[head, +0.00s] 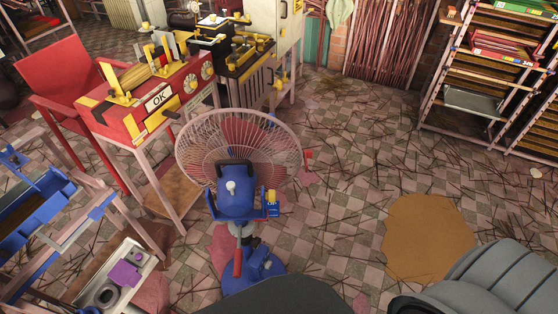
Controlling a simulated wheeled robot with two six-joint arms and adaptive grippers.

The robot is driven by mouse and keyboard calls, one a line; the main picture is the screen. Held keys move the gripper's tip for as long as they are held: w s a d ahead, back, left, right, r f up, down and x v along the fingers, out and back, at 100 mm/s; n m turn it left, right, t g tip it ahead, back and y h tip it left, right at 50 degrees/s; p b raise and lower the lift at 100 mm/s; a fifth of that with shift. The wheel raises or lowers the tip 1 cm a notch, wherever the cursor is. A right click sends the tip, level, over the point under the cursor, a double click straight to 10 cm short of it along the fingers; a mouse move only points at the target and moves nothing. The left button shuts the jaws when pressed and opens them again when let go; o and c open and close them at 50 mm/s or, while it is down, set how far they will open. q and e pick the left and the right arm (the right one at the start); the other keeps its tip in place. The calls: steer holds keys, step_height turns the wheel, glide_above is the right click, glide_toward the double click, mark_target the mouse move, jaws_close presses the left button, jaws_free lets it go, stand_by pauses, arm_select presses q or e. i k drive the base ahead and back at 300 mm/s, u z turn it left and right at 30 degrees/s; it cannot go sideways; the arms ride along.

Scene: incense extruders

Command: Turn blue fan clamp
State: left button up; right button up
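A standing fan with a pink-white wire cage (285,135) stands at the centre of the head view. Its back, a blue motor housing (233,196), faces me. A small blue block (271,210) with a yellow top sits at the housing's right side. Below it, a grey pole carries a red lever (237,264) that points down. A blue base part (262,265) stands on the floor. I cannot tell for sure which of these parts is the clamp. Neither of my grippers is in view.
A red machine table (155,110) stands behind the fan to the left, with a red chair (75,70) beyond it. A blue-trimmed frame (40,200) is at the far left. A shelf (490,75) stands at the back right. The stick-strewn floor right of the fan, with a tan patch (425,235), is open.

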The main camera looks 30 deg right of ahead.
mark_target(256, 242)
steer(key=u, duration=0.55)
steer(key=k, duration=1.3)
steer(key=z, duration=0.25)
steer(key=i, duration=0.9)
steer(key=z, duration=0.5)
